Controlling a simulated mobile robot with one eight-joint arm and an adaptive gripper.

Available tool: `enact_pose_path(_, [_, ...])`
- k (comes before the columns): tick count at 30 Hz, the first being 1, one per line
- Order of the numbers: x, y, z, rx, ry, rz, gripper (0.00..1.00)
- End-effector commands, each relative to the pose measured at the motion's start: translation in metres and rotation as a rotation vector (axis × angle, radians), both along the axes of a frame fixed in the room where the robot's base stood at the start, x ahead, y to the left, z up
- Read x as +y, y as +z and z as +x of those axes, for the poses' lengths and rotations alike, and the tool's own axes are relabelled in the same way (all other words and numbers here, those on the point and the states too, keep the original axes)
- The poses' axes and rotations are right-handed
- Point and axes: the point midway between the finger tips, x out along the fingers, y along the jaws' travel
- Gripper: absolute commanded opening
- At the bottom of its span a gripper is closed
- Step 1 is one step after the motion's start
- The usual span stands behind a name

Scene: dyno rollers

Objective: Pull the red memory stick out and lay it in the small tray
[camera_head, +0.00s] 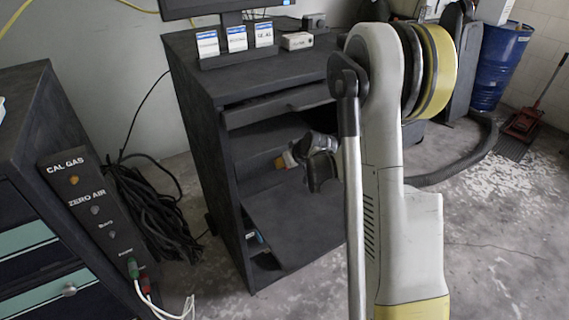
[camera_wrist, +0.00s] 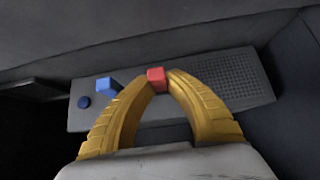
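The red memory stick (camera_wrist: 156,78) stands out of the front of a grey panel (camera_wrist: 225,88) in the wrist view. My gripper (camera_wrist: 160,80) has its two yellow fingertips close together, one on each side of the stick. I cannot tell whether both fingertips touch it. In the head view my gripper (camera_head: 285,161) reaches into the open front of a dark cabinet (camera_head: 205,130); the stick is hidden there.
A blue stick (camera_wrist: 106,84) and a round blue button (camera_wrist: 84,102) sit left of the red stick. A shelf overhangs the panel. A calibration-gas cabinet (camera_head: 45,120) stands left.

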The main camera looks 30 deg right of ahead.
Motion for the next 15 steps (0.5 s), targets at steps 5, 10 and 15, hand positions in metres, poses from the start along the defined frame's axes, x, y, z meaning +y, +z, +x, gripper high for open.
enact_pose_path(5, [0.0000, -0.0001, 0.0001, 0.000, 0.000, 0.000, 0.00])
enact_pose_path(10, [0.0000, -0.0002, -0.0002, 0.000, 0.000, 0.000, 0.00])
enact_pose_path(15, [-0.0002, -0.0003, -0.0057, 0.001, 0.000, 0.000, 0.00])
